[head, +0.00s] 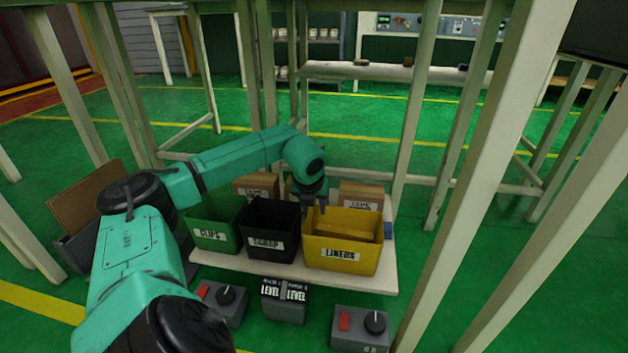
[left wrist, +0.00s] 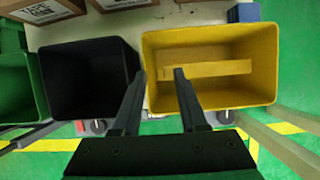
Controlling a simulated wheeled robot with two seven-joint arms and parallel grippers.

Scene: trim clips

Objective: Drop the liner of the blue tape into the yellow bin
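The yellow bin (head: 341,254), labelled LINERS, stands at the right end of a row of three bins; it also shows in the left wrist view (left wrist: 267,50). My left gripper (head: 314,208) is above its left side. In the left wrist view, the two dark fingers (left wrist: 158,74) are apart with nothing visible between them. A flat yellow strip (left wrist: 205,70) lies across the inside of the yellow bin; I cannot tell if it is a liner or part of the bin. No blue tape can be made out. My right gripper is not in view.
A black bin (head: 272,232) labelled SCRAP and a green bin (head: 215,225) labelled CLIPS stand to the left. Cardboard boxes (head: 361,195) are behind. A small blue block (head: 388,230) is right of the yellow bin. Control boxes (head: 360,329) and pale table legs stand close by.

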